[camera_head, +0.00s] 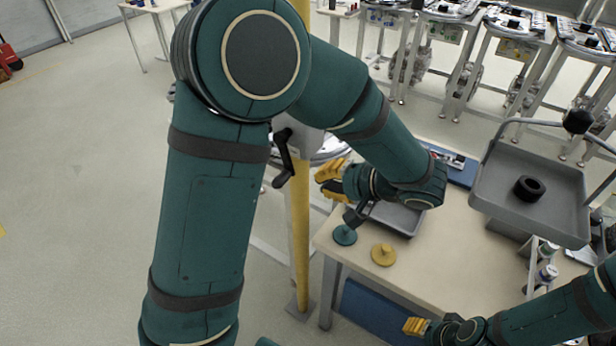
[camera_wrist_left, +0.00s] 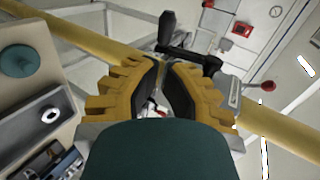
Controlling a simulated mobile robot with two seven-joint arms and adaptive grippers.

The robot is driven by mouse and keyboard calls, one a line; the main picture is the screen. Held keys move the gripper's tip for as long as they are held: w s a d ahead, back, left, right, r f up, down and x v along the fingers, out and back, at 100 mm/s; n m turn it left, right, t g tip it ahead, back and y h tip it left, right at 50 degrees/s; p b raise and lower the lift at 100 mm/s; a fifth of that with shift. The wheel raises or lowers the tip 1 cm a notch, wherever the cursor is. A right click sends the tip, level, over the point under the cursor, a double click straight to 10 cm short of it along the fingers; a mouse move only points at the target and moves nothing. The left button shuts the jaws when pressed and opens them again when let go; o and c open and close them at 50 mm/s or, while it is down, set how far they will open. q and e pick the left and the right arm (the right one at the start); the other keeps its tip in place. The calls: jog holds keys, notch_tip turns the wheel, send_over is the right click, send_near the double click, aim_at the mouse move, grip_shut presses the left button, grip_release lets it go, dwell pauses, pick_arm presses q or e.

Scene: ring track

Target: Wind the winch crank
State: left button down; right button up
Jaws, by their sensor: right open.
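The black winch crank (camera_head: 285,160) sits on a grey winch box (camera_head: 305,138) on a yellow post (camera_head: 299,240). Its arm and grip hang down to the left of the post. My left gripper (camera_head: 318,181) is to the right of the post, apart from the crank, with its yellow fingers toward it. In the left wrist view the crank (camera_wrist_left: 182,50) shows just beyond the fingertips (camera_wrist_left: 161,64). Nothing shows held there; a narrow gap lies between the dark pads, and how far they are opened is unclear. My right gripper (camera_head: 409,326) is open, low at the table's front edge.
A pale table (camera_head: 450,245) holds a green knobbed disc (camera_head: 344,235), a yellow knobbed disc (camera_head: 382,255) and a grey tray (camera_head: 400,219) under my left forearm. A raised grey tray (camera_head: 545,205) with a black ring (camera_head: 529,188) stands right. Floor left of the post is clear.

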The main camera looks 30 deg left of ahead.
aim_at(287, 178)
pick_arm(q)
jog(key=x, duration=0.9)
jog(key=shift+a, duration=0.15)
jog(key=shift+f, duration=0.15)
jog(key=a+b, duration=0.1)
jog(key=a+f+y+b, duration=0.1)
jog(key=b, duration=0.1)
jog(key=shift+y, duration=0.3)
jog(key=shift+w+d+r, duration=0.1)
jog(key=shift+d, duration=0.05)
